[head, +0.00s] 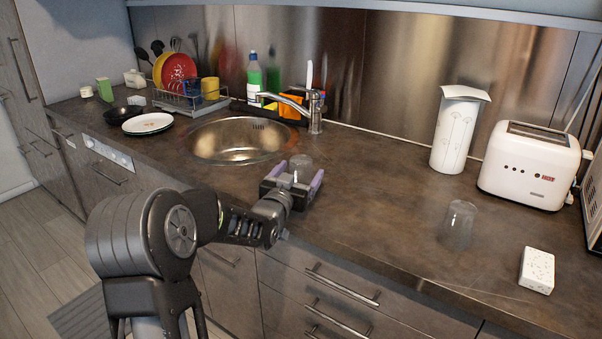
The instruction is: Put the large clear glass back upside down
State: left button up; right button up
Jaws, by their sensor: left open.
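A clear glass (459,222) stands on the dark counter (385,225) at the right, apart from my gripper. A second clear glass (301,163) shows at my left gripper (297,178), just beyond or between its fingers; its lower part is hidden by the gripper. My left gripper is open, with purple finger pads, low over the counter right of the sink. I cannot tell for sure which glass is larger, nor which way up either stands. My right gripper is out of view.
A round sink (240,140) with a tap (316,110) lies behind left. A paper towel roll (454,135), a white toaster (532,165) and a white speckled box (537,270) stand at the right. The counter between the gripper and the right-hand glass is clear.

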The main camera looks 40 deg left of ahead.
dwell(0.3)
pick_arm(q)
jog(key=c, duration=1.7)
